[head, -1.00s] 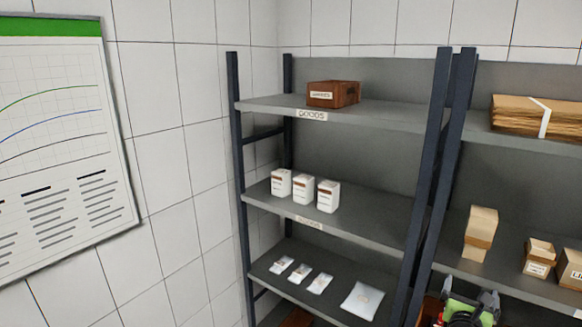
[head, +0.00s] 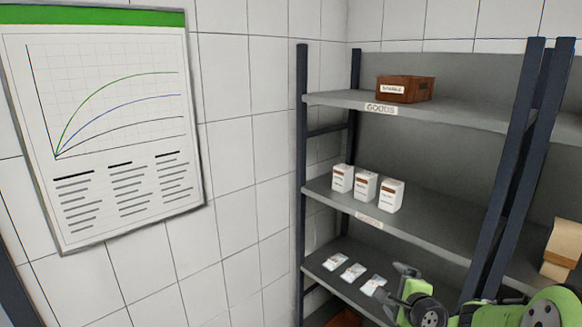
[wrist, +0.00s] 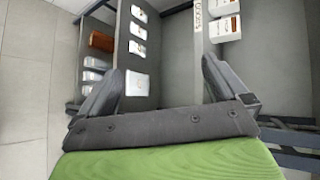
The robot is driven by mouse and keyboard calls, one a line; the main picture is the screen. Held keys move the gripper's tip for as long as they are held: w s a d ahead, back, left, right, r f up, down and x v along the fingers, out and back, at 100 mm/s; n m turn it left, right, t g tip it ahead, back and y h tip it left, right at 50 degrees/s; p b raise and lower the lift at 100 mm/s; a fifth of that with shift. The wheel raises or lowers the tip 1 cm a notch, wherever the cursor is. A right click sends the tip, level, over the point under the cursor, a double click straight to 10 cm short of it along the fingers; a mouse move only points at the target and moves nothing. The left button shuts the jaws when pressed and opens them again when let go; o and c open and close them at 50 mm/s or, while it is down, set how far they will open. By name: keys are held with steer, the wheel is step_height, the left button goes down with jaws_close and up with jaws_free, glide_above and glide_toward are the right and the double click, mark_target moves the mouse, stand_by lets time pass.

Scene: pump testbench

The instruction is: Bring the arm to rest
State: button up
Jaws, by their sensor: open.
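My gripper (head: 408,271) shows at the lower right of the head view, on my green and black arm, in front of the lower shelf. In the wrist view my gripper (wrist: 158,82) has its two dark fingers spread wide apart with nothing between them. Beyond the fingers are shelf boards with goods, seen sideways. My arm's green links run off the bottom right of the head view, so most of the arm is hidden.
A grey shelf rack (head: 450,118) holds a brown box (head: 404,89) on top, three white boxes (head: 366,187) in the middle and small packets (head: 352,271) below. A chart poster (head: 110,120) hangs on the tiled wall at left. A cardboard box (head: 562,250) stands at the right edge.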

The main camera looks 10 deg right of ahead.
steer(key=s+a+n+g+y+b, duration=0.15)
steer(key=s+a+n, duration=0.25)
steer(key=a+n, duration=0.4)
steer(key=s+a+n+g+b, duration=0.1)
steer(key=s+a+n+g, duration=0.3)
steer(key=a, duration=0.5)
steer(key=s+a+n+b, duration=0.1)
steer(key=s+a+n, duration=0.2)
steer(key=s, duration=0.6)
steer(key=s+a+r+n+g+b, duration=0.1)
steer(key=s+a+n, duration=0.1)
steer(key=s+n, duration=0.6)
steer(key=shift+s+a+y, duration=0.4)
steer(key=shift+s+y, duration=0.05)
steer(key=shift+s, duration=0.4)
steer(key=shift+g, duration=0.25)
